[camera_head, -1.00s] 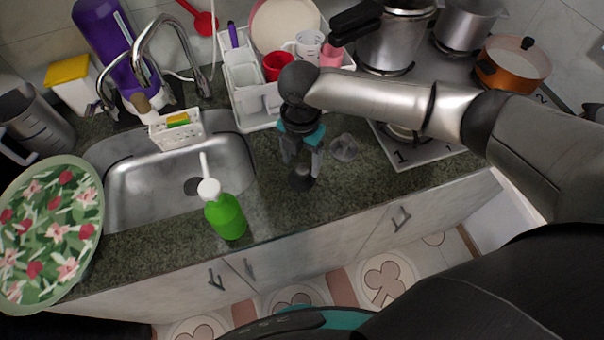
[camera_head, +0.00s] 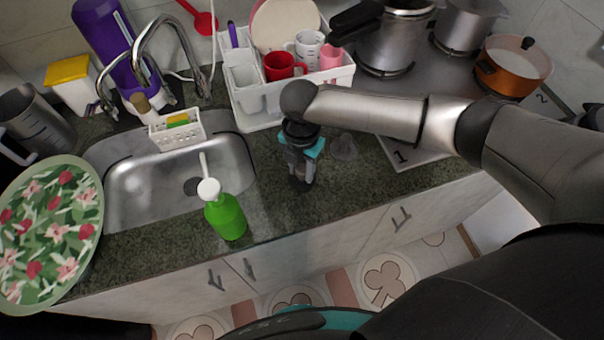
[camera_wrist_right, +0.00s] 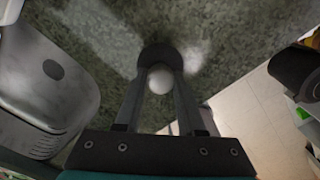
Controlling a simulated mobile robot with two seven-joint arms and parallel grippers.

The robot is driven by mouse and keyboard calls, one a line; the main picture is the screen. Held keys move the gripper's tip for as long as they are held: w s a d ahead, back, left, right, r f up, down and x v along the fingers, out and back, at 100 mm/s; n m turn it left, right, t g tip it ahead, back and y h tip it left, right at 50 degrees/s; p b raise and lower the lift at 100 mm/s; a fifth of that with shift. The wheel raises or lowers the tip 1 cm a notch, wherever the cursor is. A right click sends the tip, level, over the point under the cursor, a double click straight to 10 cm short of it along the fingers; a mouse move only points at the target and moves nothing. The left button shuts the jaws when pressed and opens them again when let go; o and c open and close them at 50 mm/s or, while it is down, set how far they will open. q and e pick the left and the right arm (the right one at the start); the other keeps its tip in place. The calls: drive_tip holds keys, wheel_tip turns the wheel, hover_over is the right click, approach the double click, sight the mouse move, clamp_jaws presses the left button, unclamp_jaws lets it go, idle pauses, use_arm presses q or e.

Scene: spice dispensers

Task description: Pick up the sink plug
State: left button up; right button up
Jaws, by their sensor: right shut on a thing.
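The sink plug is a dark round disc with a pale rounded knob (camera_wrist_right: 160,80); it is on the granite counter in the right wrist view. My right gripper (camera_wrist_right: 161,88) is shut on the knob, with one finger on each side. In the head view my right gripper (camera_head: 301,180) points down to the counter, right of the sink, and mostly hides the plug. Whether the plug is clear of the counter cannot be told. My left gripper is not in view.
The steel sink (camera_head: 135,190) lies left of my gripper, with a green soap bottle (camera_head: 227,217) at its front edge. A white dish rack (camera_head: 262,105) stands behind. A small clear object (camera_head: 344,148) is close on the right. The stove with pots is further right.

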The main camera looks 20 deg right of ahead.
clamp_jaws()
